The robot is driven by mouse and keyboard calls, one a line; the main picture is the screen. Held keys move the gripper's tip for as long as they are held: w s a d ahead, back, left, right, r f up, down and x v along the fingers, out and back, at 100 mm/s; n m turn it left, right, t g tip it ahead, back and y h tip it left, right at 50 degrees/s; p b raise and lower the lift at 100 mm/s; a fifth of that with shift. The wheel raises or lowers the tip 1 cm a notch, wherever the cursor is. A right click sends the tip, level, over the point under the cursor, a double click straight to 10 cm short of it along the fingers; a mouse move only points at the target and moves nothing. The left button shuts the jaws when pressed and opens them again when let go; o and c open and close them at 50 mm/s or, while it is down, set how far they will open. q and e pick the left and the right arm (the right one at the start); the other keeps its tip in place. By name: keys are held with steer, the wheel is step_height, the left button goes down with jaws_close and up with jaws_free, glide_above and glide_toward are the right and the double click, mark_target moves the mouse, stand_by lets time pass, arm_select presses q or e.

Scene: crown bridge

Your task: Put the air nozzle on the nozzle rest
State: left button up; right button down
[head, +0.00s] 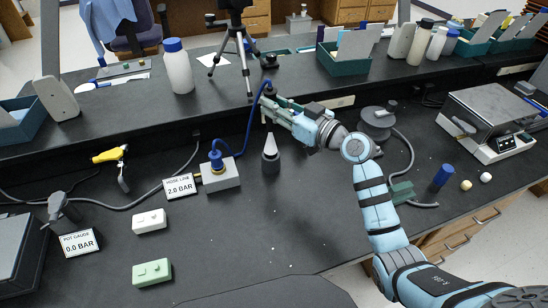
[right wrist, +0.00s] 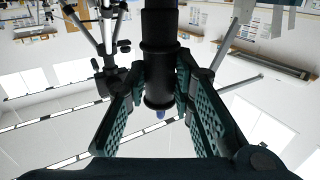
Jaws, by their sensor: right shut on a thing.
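My right gripper (head: 269,103) is shut on the air nozzle (head: 266,91), above the middle of the bench. In the right wrist view the air nozzle (right wrist: 158,60) is a black cylinder with a blue end, between the two green-padded fingers (right wrist: 160,100). A blue hose runs from it to a grey box. A round grey stand (head: 378,120) stands right of the gripper. I cannot tell which of these is the nozzle rest. My left gripper is out of view.
The grey hose line box (head: 220,177) with a 2.0 BAR sign stands left of the cone. A yellow tool (head: 109,155), a white box (head: 149,221) and a green box (head: 152,272) lie left. A tripod (head: 240,50) stands behind. The front middle of the bench is clear.

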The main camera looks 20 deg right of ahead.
step_height(320, 180, down, 15)
steer(key=b, duration=0.5)
steer(key=shift+r, duration=0.15)
steer(key=c, duration=1.4)
jaws_free()
steer(key=shift+o, duration=0.2)
steer(key=v, duration=1)
steer(key=shift+s+d+b, duration=0.25)
steer(key=shift+s+b, duration=0.05)
steer(key=shift+b, duration=0.1)
steer(key=shift+s+d, duration=0.3)
steer(key=shift+s, duration=0.2)
steer(key=shift+r, duration=0.1)
